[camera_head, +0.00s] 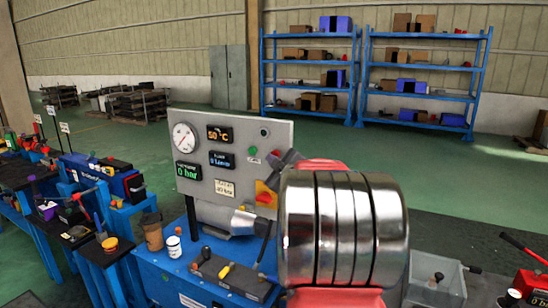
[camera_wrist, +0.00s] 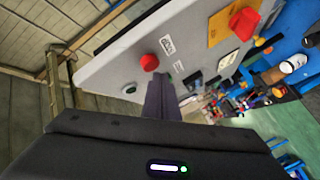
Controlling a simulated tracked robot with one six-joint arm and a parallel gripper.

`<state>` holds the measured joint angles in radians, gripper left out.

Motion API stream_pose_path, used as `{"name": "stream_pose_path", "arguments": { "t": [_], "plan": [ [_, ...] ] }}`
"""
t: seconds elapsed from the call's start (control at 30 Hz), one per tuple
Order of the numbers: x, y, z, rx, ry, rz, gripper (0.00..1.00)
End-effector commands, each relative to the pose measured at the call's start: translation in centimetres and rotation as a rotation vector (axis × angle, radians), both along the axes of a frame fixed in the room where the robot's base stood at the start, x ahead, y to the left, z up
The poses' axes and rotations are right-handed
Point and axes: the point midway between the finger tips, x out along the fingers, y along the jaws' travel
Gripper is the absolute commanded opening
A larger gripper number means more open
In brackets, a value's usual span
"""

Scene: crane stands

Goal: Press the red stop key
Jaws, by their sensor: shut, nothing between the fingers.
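The red stop key (camera_wrist: 150,62) is a round red button on the grey control panel (camera_wrist: 110,62), seen in the wrist view just beyond my fingertips. My gripper (camera_wrist: 160,84) is shut and empty, its dark fingers pointing at the panel close to the key. I cannot tell whether they touch the panel. In the head view my gripper (camera_head: 278,160) is in front of the panel's right edge (camera_head: 286,132), right of the green key (camera_head: 252,151). The red stop key cannot be made out there, seemingly hidden behind my fingers.
A red rotary switch on a yellow plate (camera_head: 265,195) sits below on the panel. A gauge (camera_head: 184,137) and displays are on its left. A blue bench (camera_head: 180,272) holds a brown cup (camera_head: 152,232) and a white cup (camera_head: 174,248). Blue shelves (camera_head: 310,62) stand far behind.

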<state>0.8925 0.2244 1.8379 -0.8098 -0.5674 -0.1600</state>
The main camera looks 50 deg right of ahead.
Motion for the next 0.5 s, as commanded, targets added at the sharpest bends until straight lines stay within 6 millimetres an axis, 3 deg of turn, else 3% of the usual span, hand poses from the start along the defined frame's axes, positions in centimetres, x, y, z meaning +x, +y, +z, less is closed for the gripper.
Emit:
{"name": "stream_pose_path", "arguments": {
  "t": [0.5],
  "plan": [
    [-0.16,0.65,0.05,0.0,-0.001,0.001,0.0]
  ]
}}
